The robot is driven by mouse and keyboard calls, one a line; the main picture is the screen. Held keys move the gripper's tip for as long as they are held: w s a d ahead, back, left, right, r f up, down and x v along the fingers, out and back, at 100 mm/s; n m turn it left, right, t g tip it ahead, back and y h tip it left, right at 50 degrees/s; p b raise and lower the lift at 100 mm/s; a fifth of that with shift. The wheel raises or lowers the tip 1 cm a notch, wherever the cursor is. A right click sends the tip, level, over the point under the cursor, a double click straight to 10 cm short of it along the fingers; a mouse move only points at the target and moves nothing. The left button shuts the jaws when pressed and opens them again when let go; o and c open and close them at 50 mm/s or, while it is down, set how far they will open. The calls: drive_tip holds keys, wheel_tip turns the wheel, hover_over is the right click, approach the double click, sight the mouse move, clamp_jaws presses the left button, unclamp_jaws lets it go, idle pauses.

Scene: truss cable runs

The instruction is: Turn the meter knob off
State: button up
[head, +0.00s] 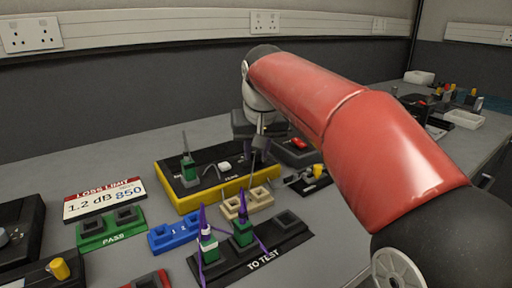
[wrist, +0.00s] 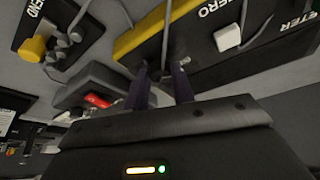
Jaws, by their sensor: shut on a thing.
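The meter (head: 215,196) is a black box with a yellow edge in the middle of the bench. It also shows at the top of the wrist view (wrist: 258,68), with a white button (wrist: 227,36) near its ZERO label. My gripper (head: 258,152) points down at the right end of the meter's top. In the wrist view its two dark fingers (wrist: 160,85) reach the meter and are shut with a small gap between them. The meter knob seems to be what they hold, but the fingers hide it, and its setting cannot be read.
A grey box with a red switch (head: 299,143) stands close to the right of my gripper. A small box with a yellow knob (head: 317,171) is beside it.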

idle(0.4)
drive_tip(key=o, duration=1)
drive_tip(key=shift+r, duration=0.1)
drive_tip(key=v, duration=0.7)
drive_tip(key=shift+s+r, duration=0.15)
drive_tip(key=shift+r, duration=0.1)
